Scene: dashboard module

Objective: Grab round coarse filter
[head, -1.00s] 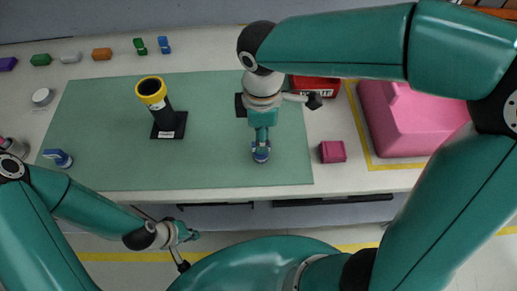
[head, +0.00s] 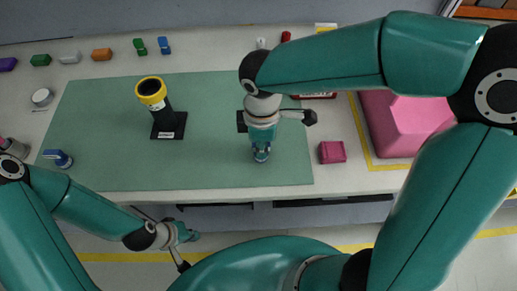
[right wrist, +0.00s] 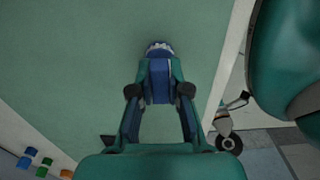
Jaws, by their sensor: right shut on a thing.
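My right gripper (head: 261,150) is over the right part of the green mat. In the right wrist view (right wrist: 159,95) its fingers are closed on a blue piece (right wrist: 159,78) with a pale, rounded far end. I cannot tell from its shape whether this is the round coarse filter. The fingers hide much of the piece, and its height above the mat is unclear. A similar blue-and-white piece (head: 58,159) lies at the mat's left edge. My left gripper (head: 185,233) hangs in front of the table's front edge, away from the objects; its fingers are too small to read.
A black cylinder with a yellow rim (head: 152,92) stands on a black base on the green mat (head: 90,125). A dark base (head: 241,122) is beside my right gripper. A crimson block (head: 332,152) and pink bin (head: 405,125) are to the right. Small coloured blocks line the back.

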